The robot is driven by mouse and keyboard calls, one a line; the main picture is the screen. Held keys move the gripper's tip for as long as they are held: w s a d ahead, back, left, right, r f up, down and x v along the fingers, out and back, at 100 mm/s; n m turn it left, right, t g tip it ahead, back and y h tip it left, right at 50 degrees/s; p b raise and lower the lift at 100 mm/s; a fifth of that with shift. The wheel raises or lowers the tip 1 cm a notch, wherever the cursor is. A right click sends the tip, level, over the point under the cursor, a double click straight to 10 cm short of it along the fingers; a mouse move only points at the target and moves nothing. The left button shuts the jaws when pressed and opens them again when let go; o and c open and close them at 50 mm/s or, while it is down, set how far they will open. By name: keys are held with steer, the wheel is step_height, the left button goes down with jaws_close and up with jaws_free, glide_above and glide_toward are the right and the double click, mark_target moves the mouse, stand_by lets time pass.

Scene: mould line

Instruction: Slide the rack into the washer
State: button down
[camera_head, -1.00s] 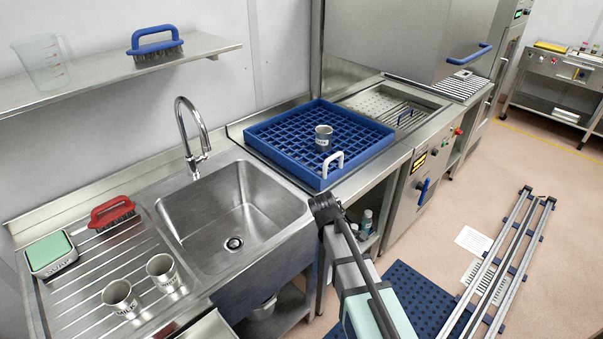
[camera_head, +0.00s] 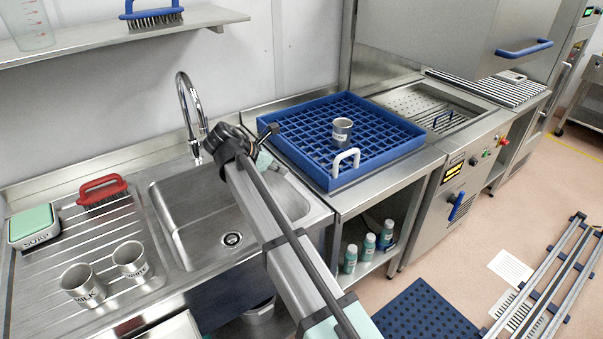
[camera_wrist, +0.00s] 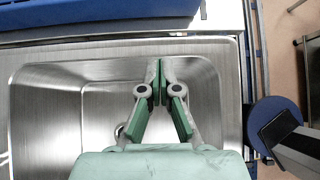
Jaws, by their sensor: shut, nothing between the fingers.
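My gripper (camera_wrist: 160,78) is shut and empty over the sink, apart from the rack edge (camera_wrist: 100,11) at the top of the wrist view. In the head view my arm partly hides the gripper.
The sink (camera_head: 180,225) lies below my gripper, with a tall tap (camera_head: 190,115) behind it. Two metal cups (camera_head: 82,284) (camera_head: 130,260), a red brush (camera_head: 102,190) and a soap box (camera_head: 34,226) stand on the drainer. Bottles (camera_head: 369,246) stand under the counter.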

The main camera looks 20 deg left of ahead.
mark_target(315, 177)
steer(key=p+x, duration=0.2)
steer(key=x, duration=0.6)
steer(key=shift+w+d+f, duration=0.1)
steer(key=shift+w+f, duration=0.1)
steer(key=w+d, duration=0.1)
steer(key=w+d+p, duration=0.1)
steer(key=shift+w+f, duration=0.2)
steer(key=shift+w, duration=0.15)
steer(key=shift+w+d+f, duration=0.1)
steer(key=shift+w+d, duration=0.15)
steer(key=shift+w, duration=0.2)
steer(key=shift+w, duration=0.1)
